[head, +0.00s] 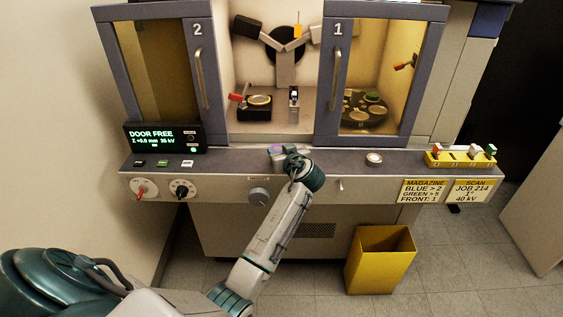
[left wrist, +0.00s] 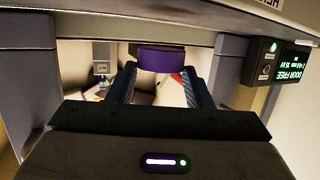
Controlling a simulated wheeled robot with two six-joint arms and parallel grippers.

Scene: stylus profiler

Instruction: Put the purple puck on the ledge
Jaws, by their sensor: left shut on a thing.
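The purple puck (left wrist: 162,60) is between the two fingers of my left gripper (left wrist: 160,82) in the left wrist view, and the fingers are shut on it. In the head view my left gripper (head: 282,154) is at the front of the machine, over the middle of the grey ledge (head: 335,160); the wrist hides part of it. Whether the puck touches the ledge cannot be told. My right gripper is not in view.
Behind the ledge is an opening between door 2 (head: 165,75) and door 1 (head: 380,75), with a stage (head: 254,108) inside. A round pale disc (head: 374,158) and a yellow rack (head: 460,161) are on the ledge's right. A yellow bin (head: 366,278) stands below.

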